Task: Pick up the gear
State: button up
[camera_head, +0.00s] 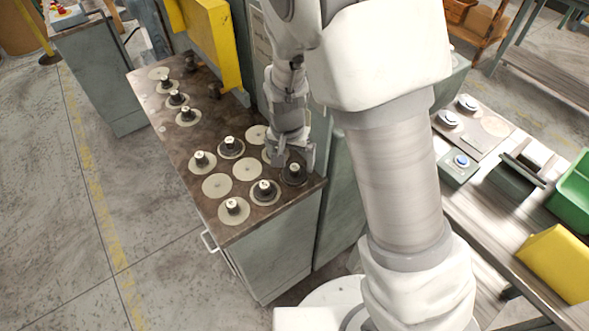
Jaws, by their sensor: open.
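Several dark gears with upright hubs and pale tops stand on round pale discs on a brown cabinet top (187,143). One gear (294,175) is at the near right corner, and another gear (265,191) is to its left. More gears stand further left and back, such as the gear (231,147). Which gear the task means, I cannot tell. My gripper (291,166) points down over the near right corner, its fingers apart and close to the corner gear. The arm and fingers hide part of the discs behind. Whether a finger touches the gear, I cannot tell.
A yellow panel (213,40) stands behind the cabinet top. The floor (60,200) at left is clear.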

aim_at(293, 167)
jog(key=f, duration=0.1)
jog(key=w+f, duration=0.1)
jog(key=f, duration=0.2)
jog(key=shift+w+d+f, duration=0.15)
jog(key=shift+d+f, duration=0.15)
jog(key=shift+d, duration=0.1)
grip_shut()
jog(key=shift+r, duration=0.15)
jog(key=shift+a+r, duration=0.25)
jog(key=shift+r, duration=0.15)
notch_tip(293, 167, up, 6)
jog(key=shift+r, duration=0.1)
jog(key=s+a, duration=0.3)
jog(key=a, duration=0.2)
jog(key=s+a, duration=0.4)
jog(key=a, duration=0.1)
jog(key=s+a, duration=0.3)
jog(key=a, duration=0.2)
jog(key=shift+s+a, duration=0.25)
jog(key=shift+s, duration=0.1)
jog(key=shift+s+a+r+p, duration=0.15)
jog(key=shift+r+p, duration=0.55)
jog(key=shift+p, duration=0.05)
jog(key=shift+s+a+r+p, duration=0.1)
jog(key=shift+a+r+p, duration=0.05)
jog(key=shift+r+p, duration=0.6)
